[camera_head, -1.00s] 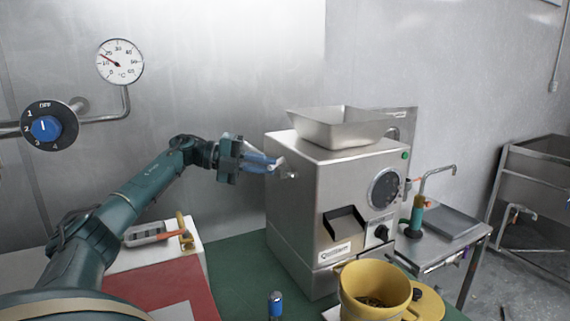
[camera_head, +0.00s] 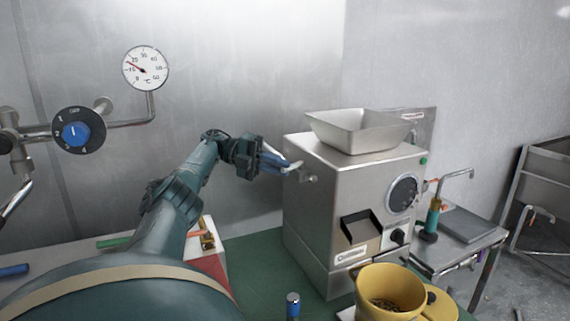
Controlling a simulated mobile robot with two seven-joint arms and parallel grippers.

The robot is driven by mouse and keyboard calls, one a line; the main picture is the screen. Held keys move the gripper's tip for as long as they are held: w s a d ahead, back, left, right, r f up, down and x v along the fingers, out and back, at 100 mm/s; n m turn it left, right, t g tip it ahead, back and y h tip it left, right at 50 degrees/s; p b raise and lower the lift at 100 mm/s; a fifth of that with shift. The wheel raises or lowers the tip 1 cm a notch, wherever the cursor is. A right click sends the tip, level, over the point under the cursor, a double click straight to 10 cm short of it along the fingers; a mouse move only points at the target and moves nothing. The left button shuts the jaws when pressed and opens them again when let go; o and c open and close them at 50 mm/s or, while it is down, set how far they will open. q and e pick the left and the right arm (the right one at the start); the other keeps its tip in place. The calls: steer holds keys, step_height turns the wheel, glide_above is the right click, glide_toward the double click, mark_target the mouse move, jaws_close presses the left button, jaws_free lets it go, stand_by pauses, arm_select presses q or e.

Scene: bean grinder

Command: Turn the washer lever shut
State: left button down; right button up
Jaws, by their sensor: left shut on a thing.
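A steel bean grinder (camera_head: 335,215) stands on the green tabletop right of centre. A small pale lever (camera_head: 295,167) juts from the upper left side of the grinder, above a round metal stub (camera_head: 308,179). My left gripper (camera_head: 281,164) comes in from the left and is shut on this lever, beside the grinder's wall. Its blue fingers hide part of the lever, and I cannot tell whether this is the washer lever or how far it is turned. My right gripper is not in view.
A steel hopper (camera_head: 360,130) sits on top of the grinder. A yellow pot (camera_head: 385,275) with dark contents stands in front, with a blue-and-silver cylinder (camera_head: 292,306) left of it. A dial with a blue knob (camera_head: 76,133) and a gauge (camera_head: 145,68) are at the left wall.

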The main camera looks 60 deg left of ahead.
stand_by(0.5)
arm_select(q)
steer(key=c, duration=1.5)
jaws_free()
steer(key=shift+o, duration=0.2)
